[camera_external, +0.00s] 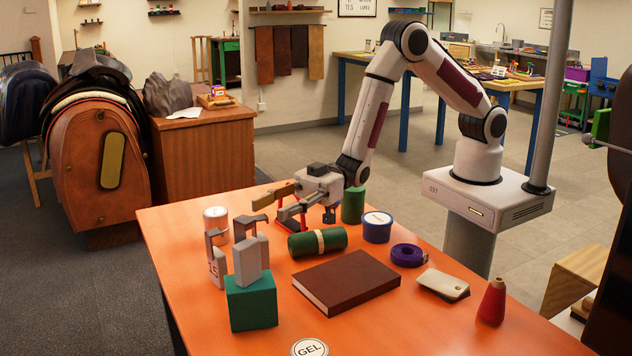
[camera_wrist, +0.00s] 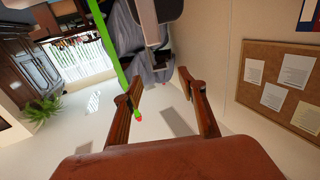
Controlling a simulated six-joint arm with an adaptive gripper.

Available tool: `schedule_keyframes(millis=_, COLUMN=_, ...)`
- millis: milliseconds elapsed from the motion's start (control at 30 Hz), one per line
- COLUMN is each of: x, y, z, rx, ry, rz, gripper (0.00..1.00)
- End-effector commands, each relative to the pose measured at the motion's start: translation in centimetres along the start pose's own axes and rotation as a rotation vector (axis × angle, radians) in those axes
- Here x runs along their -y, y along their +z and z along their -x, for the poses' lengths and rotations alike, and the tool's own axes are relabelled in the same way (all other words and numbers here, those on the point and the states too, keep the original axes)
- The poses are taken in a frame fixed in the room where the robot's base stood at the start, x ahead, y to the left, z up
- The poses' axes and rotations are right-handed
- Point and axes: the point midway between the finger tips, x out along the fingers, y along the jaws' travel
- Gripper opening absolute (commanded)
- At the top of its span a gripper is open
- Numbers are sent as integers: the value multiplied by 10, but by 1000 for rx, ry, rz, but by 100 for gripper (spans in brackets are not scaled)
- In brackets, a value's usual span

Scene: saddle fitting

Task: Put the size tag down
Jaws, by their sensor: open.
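My gripper (camera_external: 269,208) is open above the far left part of the orange table, its two fingers apart and pointing left. In the wrist view the fingers (camera_wrist: 161,80) are spread with nothing between them. A grey arch-shaped piece marked 15 (camera_external: 216,268) stands upright at the table's left. A similar grey arch (camera_external: 251,262) stands on a green block (camera_external: 251,303). A cream tag-like card (camera_external: 442,284) with a small metal ring lies flat at the right. I cannot tell which of these is the size tag.
The orange table (camera_external: 220,340) also holds a green roll (camera_external: 317,243), brown book (camera_external: 345,283), blue tub (camera_external: 377,227), purple strap coil (camera_external: 408,255), red cone (camera_external: 492,302) and white tin (camera_external: 216,223). A red stand (camera_external: 290,222) is close beneath my gripper.

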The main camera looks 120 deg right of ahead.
Motion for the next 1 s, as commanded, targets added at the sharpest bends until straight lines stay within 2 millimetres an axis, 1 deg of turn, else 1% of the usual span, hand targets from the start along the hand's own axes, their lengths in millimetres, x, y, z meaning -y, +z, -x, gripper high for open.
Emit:
schedule_keyframes(millis=100, x=0, y=0, z=13, rx=1, ry=1, rz=0, gripper=41)
schedule_keyframes(millis=200, x=0, y=0, z=22, rx=2, ry=1, rz=0, gripper=41)
schedule_keyframes(millis=400, x=0, y=0, z=32, rx=0, ry=1, rz=0, gripper=41)
schedule_keyframes(millis=1000, x=0, y=0, z=35, rx=0, ry=0, rz=0, gripper=41)
